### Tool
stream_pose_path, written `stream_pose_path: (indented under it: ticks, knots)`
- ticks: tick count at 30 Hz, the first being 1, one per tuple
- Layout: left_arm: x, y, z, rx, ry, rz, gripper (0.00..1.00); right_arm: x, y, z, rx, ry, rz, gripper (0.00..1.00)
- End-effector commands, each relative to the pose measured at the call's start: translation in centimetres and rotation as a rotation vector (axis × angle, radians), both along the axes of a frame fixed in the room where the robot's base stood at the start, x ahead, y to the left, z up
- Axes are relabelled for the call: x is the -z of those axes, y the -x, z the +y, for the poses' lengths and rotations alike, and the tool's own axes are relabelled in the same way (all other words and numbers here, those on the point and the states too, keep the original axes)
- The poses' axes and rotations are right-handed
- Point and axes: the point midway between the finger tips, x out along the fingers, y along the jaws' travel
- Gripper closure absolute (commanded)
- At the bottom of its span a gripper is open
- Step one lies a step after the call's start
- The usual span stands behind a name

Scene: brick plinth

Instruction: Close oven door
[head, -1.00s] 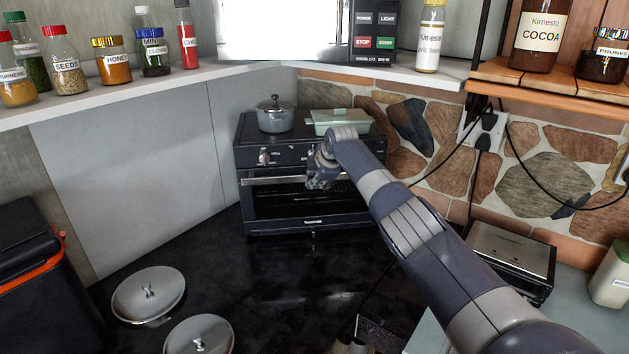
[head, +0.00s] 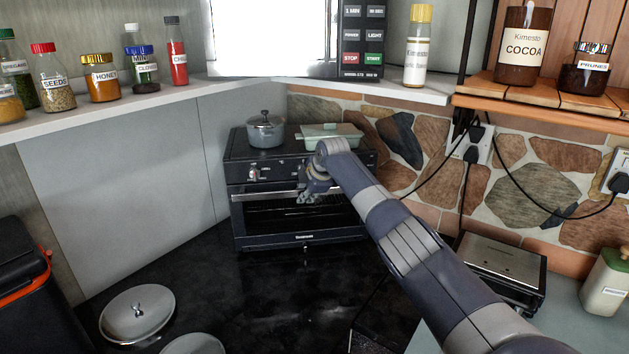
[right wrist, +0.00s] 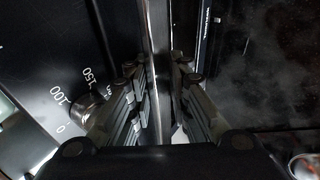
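The black toaster oven (head: 258,222) stands in the back corner of the dark counter. Its door (head: 298,216) looks upright or nearly so, with the rack showing through the glass. I cannot tell whether a small gap is left at its top. A metal handle bar (head: 255,196) runs along the door's top. My right gripper (head: 308,196) is at this handle, hiding its right part. In the right wrist view the handle (right wrist: 156,40) runs between the two fingers (right wrist: 158,85), which look closed on it. The control panel is at left there. My left gripper is not in view.
A grey pot (head: 265,131) and a pale green dish (head: 328,135) stand on the oven. Lids (head: 138,312) lie on the counter at front left, beside a black bin-like box (head: 35,290). A flat metal appliance (head: 503,268) is at right. Dark counter before the oven is clear.

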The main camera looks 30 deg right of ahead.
Motion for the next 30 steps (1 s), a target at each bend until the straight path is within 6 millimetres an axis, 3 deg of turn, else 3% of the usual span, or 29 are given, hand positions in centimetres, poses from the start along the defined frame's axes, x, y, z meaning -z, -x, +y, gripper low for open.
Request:
stream_pose_path:
  ticks: [21, 30]
  knots:
    - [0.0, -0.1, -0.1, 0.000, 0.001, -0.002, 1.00, -7.0, 5.7, 0.5, 0.001, 0.003, -0.005, 0.83]
    - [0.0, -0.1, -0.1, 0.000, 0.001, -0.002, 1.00, -8.4, 6.8, 0.7, 0.001, 0.001, -0.004, 0.83]
